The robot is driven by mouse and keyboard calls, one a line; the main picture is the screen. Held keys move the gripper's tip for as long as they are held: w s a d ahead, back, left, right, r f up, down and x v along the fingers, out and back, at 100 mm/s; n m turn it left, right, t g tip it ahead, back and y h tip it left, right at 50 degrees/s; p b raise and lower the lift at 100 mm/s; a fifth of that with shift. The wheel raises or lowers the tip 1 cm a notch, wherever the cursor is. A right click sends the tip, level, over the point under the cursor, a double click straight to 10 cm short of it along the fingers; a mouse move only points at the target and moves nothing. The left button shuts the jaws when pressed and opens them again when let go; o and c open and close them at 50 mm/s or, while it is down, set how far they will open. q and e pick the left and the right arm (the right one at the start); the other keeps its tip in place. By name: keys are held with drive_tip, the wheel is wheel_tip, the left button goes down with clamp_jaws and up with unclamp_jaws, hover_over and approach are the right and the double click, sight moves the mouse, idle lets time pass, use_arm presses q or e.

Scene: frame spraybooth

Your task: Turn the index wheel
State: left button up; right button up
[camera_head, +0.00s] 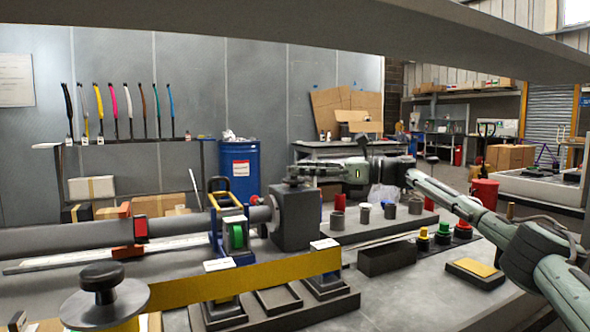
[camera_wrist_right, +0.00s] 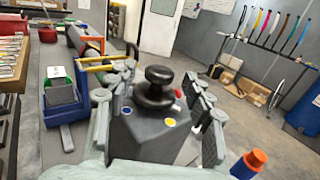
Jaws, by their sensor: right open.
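The index wheel appears to be the black knob (camera_wrist_right: 156,86) on a dark faceted housing with yellow, blue and red dots, in the right wrist view. In the head view a dark block (camera_head: 296,218) stands at the right end of a long grey tube, with a small dark part on top. My right gripper (camera_head: 300,172) reaches in from the right, just above that block. In the wrist view its two fingers (camera_wrist_right: 158,108) are open, one on each side of the knob and housing. Contact cannot be told. My left gripper is not in view.
A disc with a black knob (camera_head: 103,283) stands at front left. A yellow strip (camera_head: 245,280) lies in front of the tube. Red, green and yellow buttons (camera_head: 443,232), grey cups (camera_head: 364,214) and a dark open box (camera_head: 386,257) are to the right. A blue drum (camera_head: 239,170) stands behind.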

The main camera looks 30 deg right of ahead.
drive_tip(key=v, duration=0.9)
